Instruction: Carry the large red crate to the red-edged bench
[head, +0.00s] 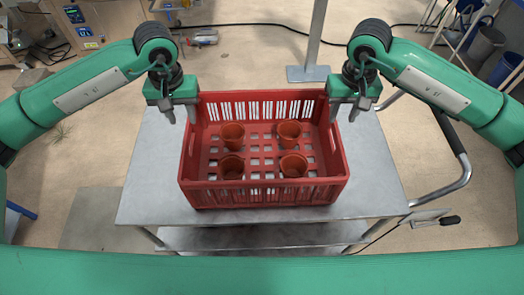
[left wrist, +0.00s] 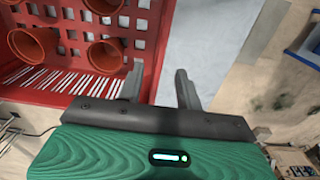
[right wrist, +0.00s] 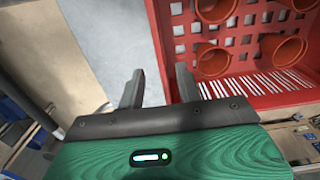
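The large red crate (head: 262,193) rests on a grey metal table, with several terracotta pots standing in it. My left gripper (head: 181,114) is over the crate's left side wall near its far corner. Its fingers are apart, with the wall's rim lying between them in the left wrist view (left wrist: 160,88). My right gripper (head: 344,112) is over the right side wall, also near the far corner. Its fingers are apart too, with the rim near the inner finger in the right wrist view (right wrist: 159,88). Neither gripper visibly clamps the wall. No red-edged bench is in view.
The grey metal table (head: 150,190) has a lower shelf and a curved metal handle (head: 462,165) on its right. A metal post on a base plate (head: 308,73) stands behind it. A black cable crosses the floor at the back. Buckets stand at the far right.

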